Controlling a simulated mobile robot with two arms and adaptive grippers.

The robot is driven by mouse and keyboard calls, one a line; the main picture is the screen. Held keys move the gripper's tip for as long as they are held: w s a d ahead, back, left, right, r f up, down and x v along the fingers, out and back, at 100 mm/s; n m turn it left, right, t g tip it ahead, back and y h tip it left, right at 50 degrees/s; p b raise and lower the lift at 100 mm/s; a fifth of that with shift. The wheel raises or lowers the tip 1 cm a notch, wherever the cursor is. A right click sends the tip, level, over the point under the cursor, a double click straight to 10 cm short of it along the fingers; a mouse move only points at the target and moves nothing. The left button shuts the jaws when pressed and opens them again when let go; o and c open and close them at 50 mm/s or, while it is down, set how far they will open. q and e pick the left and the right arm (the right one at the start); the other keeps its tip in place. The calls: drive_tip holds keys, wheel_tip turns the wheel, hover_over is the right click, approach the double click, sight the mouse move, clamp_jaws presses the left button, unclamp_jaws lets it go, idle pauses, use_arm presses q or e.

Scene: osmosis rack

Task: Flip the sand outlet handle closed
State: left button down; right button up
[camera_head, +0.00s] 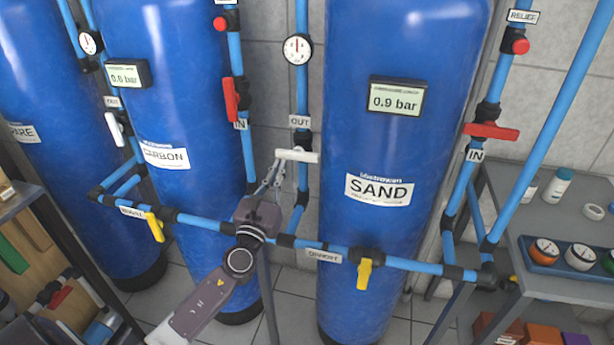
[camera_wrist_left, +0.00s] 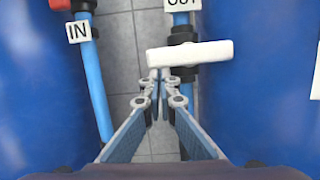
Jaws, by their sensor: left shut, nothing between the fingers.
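The sand outlet handle (camera_head: 304,156) is a white lever on the vertical blue pipe under the OUT label, left of the SAND tank (camera_head: 378,225). It lies crosswise to the pipe. In the left wrist view the handle (camera_wrist_left: 195,53) spans the black valve body, its left end over the fingertips. My left gripper (camera_head: 279,158) is shut and empty, its tips at the handle's left end. In the left wrist view the closed tips (camera_wrist_left: 158,76) sit just below that end; I cannot tell whether they touch it. My right gripper is not in view.
A red-handled IN valve (camera_head: 231,98) is on the CARBON tank's pipe to the left. A horizontal blue pipe with yellow handles (camera_head: 364,274) crosses below. A gauge (camera_head: 297,49) is above the outlet. A grey table (camera_head: 530,220) stands at the right.

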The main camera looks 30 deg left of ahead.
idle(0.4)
use_arm(q)
drive_tip(key=v, duration=1.2)
idle(0.4)
